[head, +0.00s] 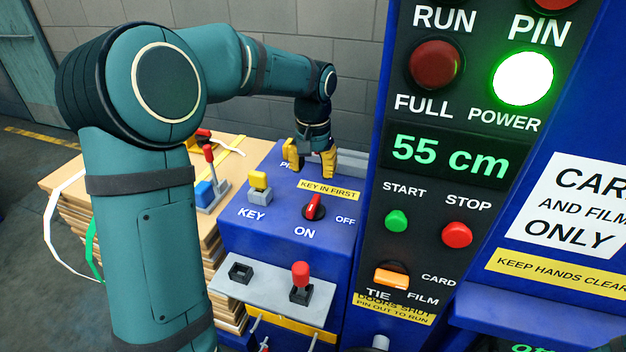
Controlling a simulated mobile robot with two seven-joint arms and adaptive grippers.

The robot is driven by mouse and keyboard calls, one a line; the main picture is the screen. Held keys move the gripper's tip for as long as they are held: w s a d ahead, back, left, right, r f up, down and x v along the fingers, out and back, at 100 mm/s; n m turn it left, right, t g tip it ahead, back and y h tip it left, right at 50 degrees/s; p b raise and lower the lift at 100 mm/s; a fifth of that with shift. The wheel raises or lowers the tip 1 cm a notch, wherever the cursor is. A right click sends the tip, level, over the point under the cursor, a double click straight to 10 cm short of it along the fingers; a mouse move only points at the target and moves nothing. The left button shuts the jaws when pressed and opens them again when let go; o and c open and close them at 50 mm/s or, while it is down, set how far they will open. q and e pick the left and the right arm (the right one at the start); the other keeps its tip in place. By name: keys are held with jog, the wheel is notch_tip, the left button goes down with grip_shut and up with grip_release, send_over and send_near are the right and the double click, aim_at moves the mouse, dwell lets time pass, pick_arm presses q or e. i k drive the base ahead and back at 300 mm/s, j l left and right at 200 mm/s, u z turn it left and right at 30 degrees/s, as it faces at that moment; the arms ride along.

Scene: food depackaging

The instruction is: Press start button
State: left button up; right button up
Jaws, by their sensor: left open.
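The green start button (396,221) sits on the black control panel (378,262) under the word START. The red stop button (457,235) is to its right. My left gripper (311,168), with yellow fingers, is open over the back of the blue console, left of the panel and apart from the start button. It hides part of a label beginning "PI". I see nothing between its fingers. My right gripper is not in view.
A red rotary switch (313,206) points up between ON and OFF labels. A yellow-topped key block (259,186), a red-topped lever (300,281) and an orange CARD/FILM selector (391,276) stand nearby. The POWER lamp (523,78) glows. The display (449,158) reads 55 cm.

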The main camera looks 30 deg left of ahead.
aim_at(396, 222)
jog(key=k, duration=1)
